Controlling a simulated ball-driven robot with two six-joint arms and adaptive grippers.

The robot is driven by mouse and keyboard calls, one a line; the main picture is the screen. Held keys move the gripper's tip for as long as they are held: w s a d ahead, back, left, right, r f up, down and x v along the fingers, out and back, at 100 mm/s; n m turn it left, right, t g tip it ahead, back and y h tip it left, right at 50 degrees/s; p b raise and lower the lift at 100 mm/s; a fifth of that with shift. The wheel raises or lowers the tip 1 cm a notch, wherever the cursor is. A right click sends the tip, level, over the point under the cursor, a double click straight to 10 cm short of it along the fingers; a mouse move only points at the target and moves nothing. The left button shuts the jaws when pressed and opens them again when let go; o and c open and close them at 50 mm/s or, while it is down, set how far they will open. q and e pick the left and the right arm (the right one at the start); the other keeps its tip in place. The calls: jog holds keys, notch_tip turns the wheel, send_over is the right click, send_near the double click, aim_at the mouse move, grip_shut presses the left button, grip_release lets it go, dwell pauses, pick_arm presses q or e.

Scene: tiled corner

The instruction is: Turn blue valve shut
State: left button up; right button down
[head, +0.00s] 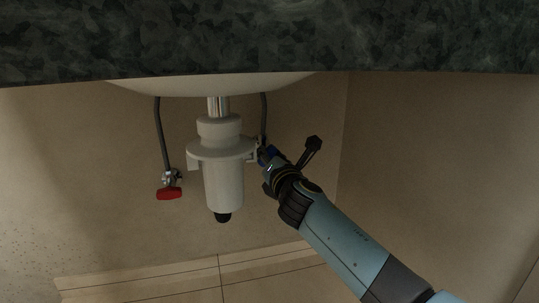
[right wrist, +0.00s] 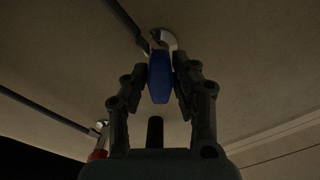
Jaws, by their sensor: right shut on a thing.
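The blue valve (right wrist: 160,77) is between the two fingers of my right gripper (right wrist: 161,84) in the right wrist view. The fingers are shut on its handle, with the metal valve body (right wrist: 162,40) just beyond it. In the head view, a small part of the blue valve (head: 268,152) shows at the tip of my right gripper (head: 266,165), right of the white drain trap. The gripper hides much of the valve there. My left gripper is not in view.
The red valve (head: 169,193) hangs on a grey hose left of the white drain trap (head: 223,180). The dark stone counter (head: 270,38) and the white basin (head: 150,88) are overhead. The tiled wall (head: 430,160) on the right leaves free room beside my right arm.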

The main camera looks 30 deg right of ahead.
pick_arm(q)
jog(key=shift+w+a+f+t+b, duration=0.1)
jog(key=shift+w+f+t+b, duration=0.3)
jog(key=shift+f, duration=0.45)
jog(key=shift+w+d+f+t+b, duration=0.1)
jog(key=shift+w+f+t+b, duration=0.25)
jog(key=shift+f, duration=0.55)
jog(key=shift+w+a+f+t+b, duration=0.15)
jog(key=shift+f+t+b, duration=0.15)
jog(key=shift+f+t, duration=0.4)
pick_arm(e)
jog(key=shift+a+r+m, duration=0.1)
jog(key=shift+a+m, duration=0.05)
jog(key=shift+m, duration=4.75)
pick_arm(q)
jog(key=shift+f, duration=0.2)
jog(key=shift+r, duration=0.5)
pick_arm(e)
jog(key=shift+w+r, duration=0.1)
jog(key=c, duration=1.1)
grip_release()
jog(key=shift+a, duration=0.15)
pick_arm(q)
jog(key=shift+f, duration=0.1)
pick_arm(e)
jog(key=shift+o, duration=0.2)
